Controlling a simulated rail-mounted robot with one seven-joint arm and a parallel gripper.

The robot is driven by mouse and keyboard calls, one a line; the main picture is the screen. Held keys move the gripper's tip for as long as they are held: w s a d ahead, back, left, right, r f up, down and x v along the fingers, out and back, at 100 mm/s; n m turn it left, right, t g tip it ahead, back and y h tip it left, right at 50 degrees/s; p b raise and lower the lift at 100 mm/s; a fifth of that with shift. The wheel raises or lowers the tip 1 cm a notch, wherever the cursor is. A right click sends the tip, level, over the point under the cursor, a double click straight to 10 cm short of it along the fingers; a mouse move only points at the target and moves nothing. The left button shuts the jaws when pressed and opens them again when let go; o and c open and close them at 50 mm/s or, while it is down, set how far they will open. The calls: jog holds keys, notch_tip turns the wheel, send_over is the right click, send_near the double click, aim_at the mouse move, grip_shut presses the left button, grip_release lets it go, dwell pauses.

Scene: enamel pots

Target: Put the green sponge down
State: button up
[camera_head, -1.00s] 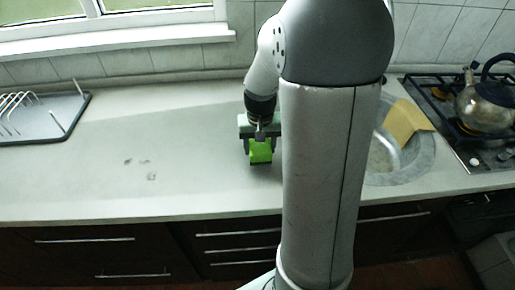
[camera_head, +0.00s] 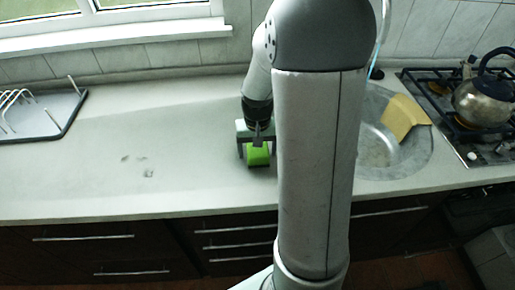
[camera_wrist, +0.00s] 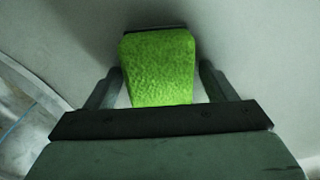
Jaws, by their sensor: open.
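The green sponge (camera_head: 257,156) is on the grey countertop (camera_head: 200,180), left of the sink. My gripper (camera_head: 256,161) is right over it, with a finger on either side. In the wrist view the sponge (camera_wrist: 158,68) lies between the two fingers of my gripper (camera_wrist: 160,84), with a gap showing on each side. The fingers are open. The sponge's lower end is hidden behind the gripper body, and a dark edge shows at its far end.
A round sink (camera_head: 400,150) with a tan board or cloth (camera_head: 404,115) is to the right. A kettle (camera_head: 485,100) stands on the stove (camera_head: 450,120). A dish rack (camera_head: 40,115) is at the far left. The counter between rack and gripper is mostly clear.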

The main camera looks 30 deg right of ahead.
notch_tip(320, 180, up, 12)
jog(key=s+a+f+n, duration=0.2)
jog(key=s+a+n, duration=0.3)
jog(key=s+a, duration=0.8)
jog(key=s, duration=0.3)
jog(key=shift+f, duration=0.4)
jog(key=shift+s, duration=0.1)
